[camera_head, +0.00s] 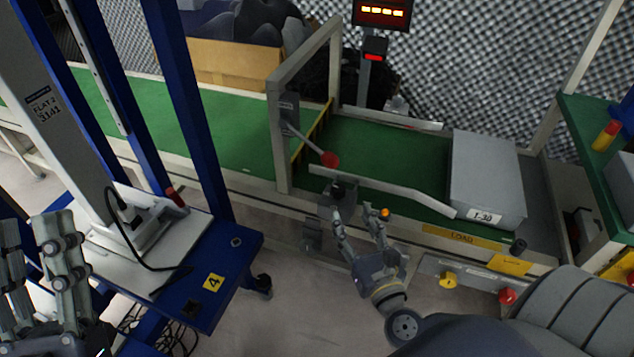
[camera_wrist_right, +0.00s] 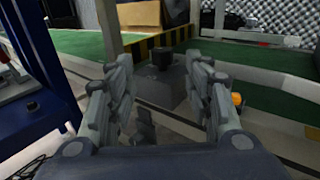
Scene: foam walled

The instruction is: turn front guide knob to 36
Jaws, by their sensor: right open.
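The front guide knob (camera_head: 338,190) is a small black knob on top of a grey housing (camera_head: 330,205) at the conveyor's near edge. In the right wrist view the black knob (camera_wrist_right: 162,57) stands upright on the housing, beyond and between my fingertips. My right gripper (camera_head: 358,222) is open and empty, just in front of the knob and apart from it. An orange-capped button (camera_head: 385,213) is to the right of the knob. No scale reading is legible. My left gripper (camera_head: 36,235) is open and empty at the lower left.
A red-tipped lever (camera_head: 330,159) hangs over the belt. A blue-framed cart (camera_head: 215,255) stands left. A red display (camera_head: 381,12) is at the back.

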